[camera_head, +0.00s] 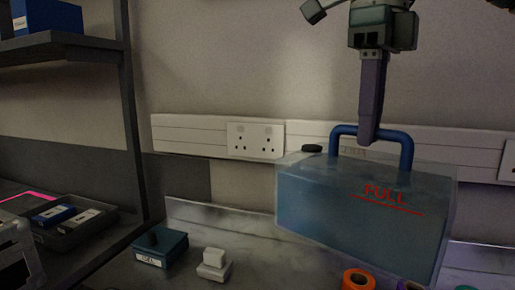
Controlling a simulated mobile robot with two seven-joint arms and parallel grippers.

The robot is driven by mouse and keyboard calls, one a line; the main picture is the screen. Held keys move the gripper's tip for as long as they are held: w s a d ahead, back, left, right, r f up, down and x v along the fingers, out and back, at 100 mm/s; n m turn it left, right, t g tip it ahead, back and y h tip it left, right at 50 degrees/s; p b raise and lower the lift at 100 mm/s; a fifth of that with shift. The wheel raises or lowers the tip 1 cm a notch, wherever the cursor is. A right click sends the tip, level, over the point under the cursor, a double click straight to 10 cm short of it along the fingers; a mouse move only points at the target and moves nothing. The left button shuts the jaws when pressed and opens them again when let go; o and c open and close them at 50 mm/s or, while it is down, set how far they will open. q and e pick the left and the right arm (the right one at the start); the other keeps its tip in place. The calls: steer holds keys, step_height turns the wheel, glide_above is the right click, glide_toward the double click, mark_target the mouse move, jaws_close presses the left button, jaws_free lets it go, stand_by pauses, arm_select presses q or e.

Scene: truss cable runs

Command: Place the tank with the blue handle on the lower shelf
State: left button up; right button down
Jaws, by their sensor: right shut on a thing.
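The tank (365,205) is a translucent blue box with a blue handle (405,150), a dark cap and red "FULL" lettering with a red line. It hangs slightly tilted at the right, in front of the wall. My right gripper (370,136) comes from above and is shut on the handle. A dark shelf unit stands at the left. Its upper shelf (60,43) bears a blue box, and its lower shelf (112,250) bears a grey tray. My left gripper does not show.
On the grey worktop (190,277) are a teal box (160,250), a white block (213,263) and tape rolls, one orange (357,280). The shelf post (131,120) stands between shelf and worktop. The grey tray (75,230) holds small boxes. Sockets (255,141) line the wall.

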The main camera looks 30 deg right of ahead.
mark_target(358, 225)
step_height(358, 225, down, 9)
steer(key=b, duration=0.4)
steer(key=shift+r, duration=0.15)
step_height(358, 225, down, 6)
steer(key=shift+r, duration=0.15)
step_height(358, 225, down, 5)
steer(key=shift+r, duration=0.15)
steer(key=shift+f+b, duration=0.2)
steer(key=shift+b, duration=0.1)
steer(key=c, duration=0.8)
jaws_free()
steer(key=shift+c, duration=0.2)
